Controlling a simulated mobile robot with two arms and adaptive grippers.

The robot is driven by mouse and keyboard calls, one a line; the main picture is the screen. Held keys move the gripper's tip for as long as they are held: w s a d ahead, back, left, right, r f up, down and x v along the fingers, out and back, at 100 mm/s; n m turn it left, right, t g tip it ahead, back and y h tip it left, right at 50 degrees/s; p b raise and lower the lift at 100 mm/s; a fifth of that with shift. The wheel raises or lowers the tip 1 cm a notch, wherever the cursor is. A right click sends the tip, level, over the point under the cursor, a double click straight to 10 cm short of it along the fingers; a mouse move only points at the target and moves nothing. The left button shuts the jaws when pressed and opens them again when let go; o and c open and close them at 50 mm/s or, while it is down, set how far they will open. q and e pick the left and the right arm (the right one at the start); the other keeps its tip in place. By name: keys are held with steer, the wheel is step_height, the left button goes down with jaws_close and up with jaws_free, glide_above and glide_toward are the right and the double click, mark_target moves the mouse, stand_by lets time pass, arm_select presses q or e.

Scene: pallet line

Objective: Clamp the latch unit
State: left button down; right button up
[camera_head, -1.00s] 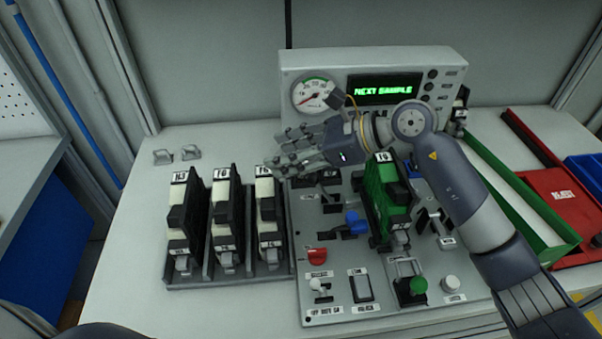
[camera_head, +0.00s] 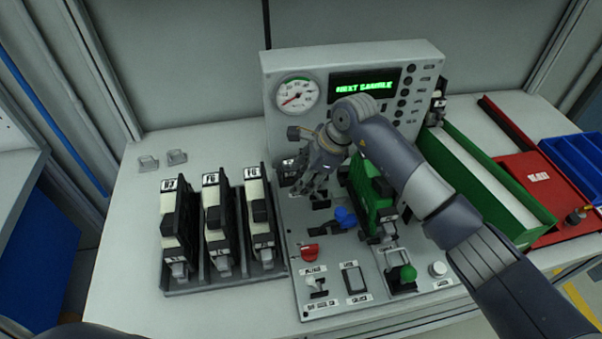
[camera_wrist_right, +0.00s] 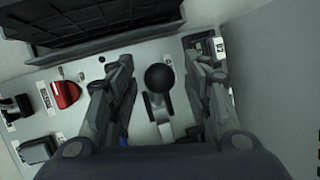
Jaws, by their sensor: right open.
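My right gripper (camera_head: 310,184) points down over the left part of the grey test panel (camera_head: 332,290), left of the green unit. It is open; in the right wrist view its fingers (camera_wrist_right: 160,70) stand either side of a lever with a black ball knob (camera_wrist_right: 159,78), with gaps on both sides. The green unit (camera_head: 366,198) stands upright in the panel's fixture, partly hidden by my right forearm. A blue handle (camera_head: 344,217) lies just left of it. Which of the units is the latch unit, I cannot tell. My left gripper is out of view.
Several black-and-white units (camera_head: 217,225) stand in a dark rack (camera_head: 226,283) left of the panel. A red knob (camera_head: 309,251), switches and a green knob (camera_head: 408,272) are on the panel's front. A green tray (camera_head: 530,222) and red tray (camera_head: 567,190) lie right. The display reads "NEXT SAMPLE".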

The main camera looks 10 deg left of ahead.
steer(key=shift+a+f, duration=0.25)
steer(key=shift+f, duration=0.35)
jaws_close()
steer(key=shift+w+d+y+b, duration=0.2)
steer(key=shift+y+b, duration=0.1)
steer(key=shift+b, duration=0.25)
steer(key=d+y+b, duration=0.1)
steer(key=b, duration=0.2)
steer(key=w+d+g+y+b, duration=0.1)
steer(key=b, duration=0.2)
steer(key=d+y+b, duration=0.1)
steer(key=b, duration=0.2)
steer(key=shift+w+d+r+m, duration=0.3)
steer(key=shift+d+r, duration=0.1)
steer(key=shift+w+d+r+b, duration=0.15)
steer(key=shift+w+d+b, duration=0.1)
steer(key=shift+d+b, duration=0.3)
steer(key=shift+w+d+r+b, duration=0.1)
steer(key=shift+w+d+b, duration=0.1)
steer(key=shift+d+b, duration=0.35)
steer(key=shift+a+r, duration=0.1)
steer(key=shift+a, duration=0.05)
